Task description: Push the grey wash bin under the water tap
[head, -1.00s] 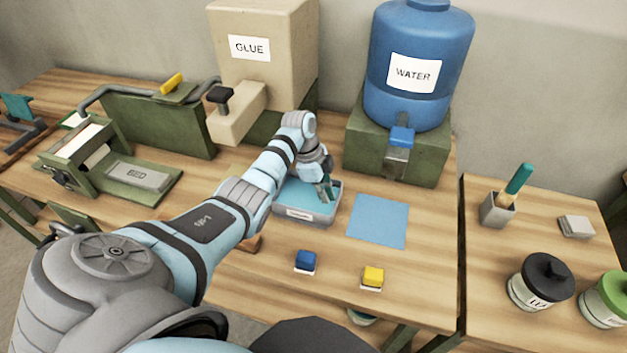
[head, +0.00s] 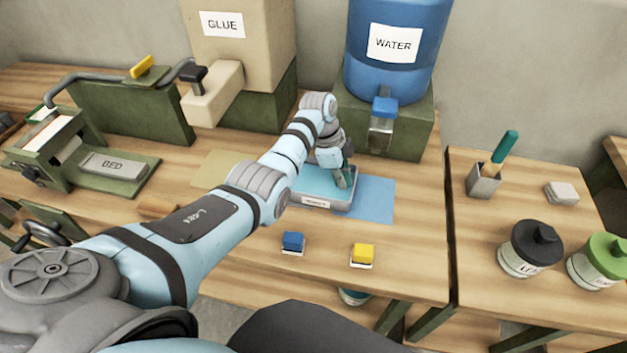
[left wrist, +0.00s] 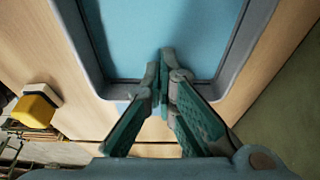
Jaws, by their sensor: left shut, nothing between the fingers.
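The grey wash bin (head: 342,207) holds blue water and sits on the table, its right part over the blue square (head: 377,202). The water tap (head: 383,108) is on the blue WATER tank (head: 393,70), behind and to the right of the bin. My left gripper (head: 343,180) is shut and empty, with its fingers at the right side of the bin. In the left wrist view, the shut fingertips (left wrist: 160,75) overlap the bin's rim (left wrist: 262,45); whether they touch it I cannot tell. My right gripper is not in view.
A GLUE container (head: 235,45) stands behind on the left, with the BED press (head: 112,165) further left. Blue (head: 293,242) and yellow (head: 363,254) blocks lie in front of the bin. A gap separates the right table, which holds jars (head: 530,248) and a brush cup (head: 484,180).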

